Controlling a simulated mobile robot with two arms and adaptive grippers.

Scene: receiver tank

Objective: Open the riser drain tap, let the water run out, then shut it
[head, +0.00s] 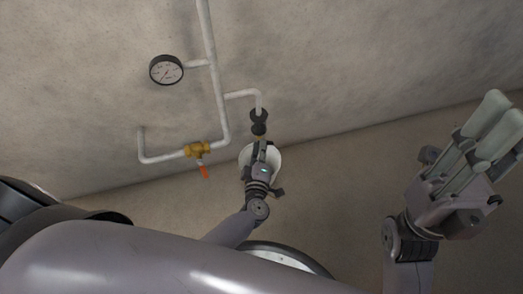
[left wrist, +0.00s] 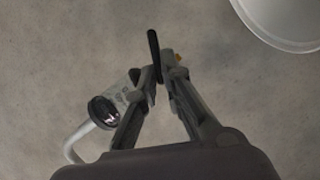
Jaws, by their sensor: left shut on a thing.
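A white pipe branch bends down on the right of the riser to a black fitting (head: 258,121). My left gripper (head: 262,148) is just below that fitting, in front of a round white container (head: 275,157). In the left wrist view, my left gripper (left wrist: 161,72) is shut on a thin black bar (left wrist: 153,48), perhaps a tap handle. A small brass-coloured bit shows beside its fingertips. A brass valve (head: 198,150) with an orange lever (head: 203,171) sits on the lower pipe. No running water is visible.
A round gauge (head: 166,69) is on a side branch of the white riser pipe (head: 212,60). The pipes run along a bare concrete wall. The white container's rim (left wrist: 268,40) shows at the upper right of the left wrist view. Floor to the right is clear.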

